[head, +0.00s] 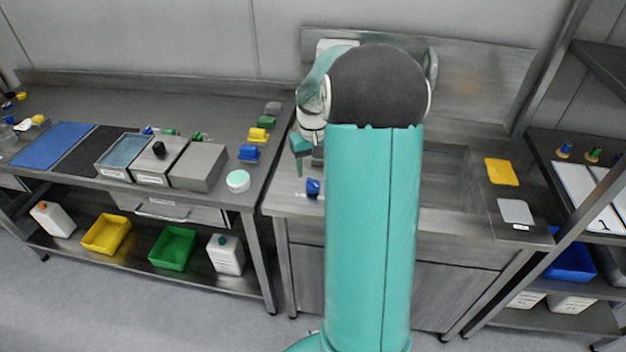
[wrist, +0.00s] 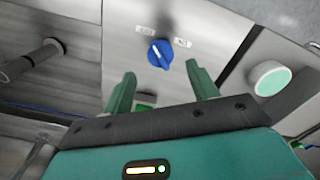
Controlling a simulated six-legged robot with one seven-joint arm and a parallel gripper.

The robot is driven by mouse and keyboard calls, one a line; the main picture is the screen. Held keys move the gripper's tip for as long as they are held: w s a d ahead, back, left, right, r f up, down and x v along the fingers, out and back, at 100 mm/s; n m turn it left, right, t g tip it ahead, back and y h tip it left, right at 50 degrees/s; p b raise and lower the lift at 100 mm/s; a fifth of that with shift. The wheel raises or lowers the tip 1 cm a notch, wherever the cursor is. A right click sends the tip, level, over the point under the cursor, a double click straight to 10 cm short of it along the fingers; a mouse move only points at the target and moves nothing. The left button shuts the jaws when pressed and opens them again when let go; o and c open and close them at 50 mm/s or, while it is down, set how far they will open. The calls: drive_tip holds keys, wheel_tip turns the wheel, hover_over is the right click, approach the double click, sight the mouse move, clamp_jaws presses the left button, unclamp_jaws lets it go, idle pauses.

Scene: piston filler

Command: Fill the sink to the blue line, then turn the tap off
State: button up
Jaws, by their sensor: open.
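A blue knob (wrist: 160,53) with a white pointer mark sits on a metal panel between two small labels, too small to read. It also shows in the head view (head: 313,188), at the left end of the sink counter. My gripper (wrist: 160,88) is open and empty, its green fingers apart and short of the knob; in the head view it is partly hidden by my arm. The sink (head: 452,165) is mostly hidden behind my arm. In the wrist view a grey pipe (wrist: 30,60) is at the left, and a thin blue line (wrist: 40,109) runs below it. No water is discernible.
A white round container with a green top (wrist: 270,80) stands right of the panel in the wrist view. The left bench (head: 215,100) holds trays and boxes. A yellow cloth (head: 501,171) and a grey pad (head: 516,210) lie right of the sink.

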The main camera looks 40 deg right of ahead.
sight(313, 184)
wheel_tip(313, 184, down, 6)
drive_tip(key=shift+r, duration=0.15)
drive_tip(key=c, duration=1)
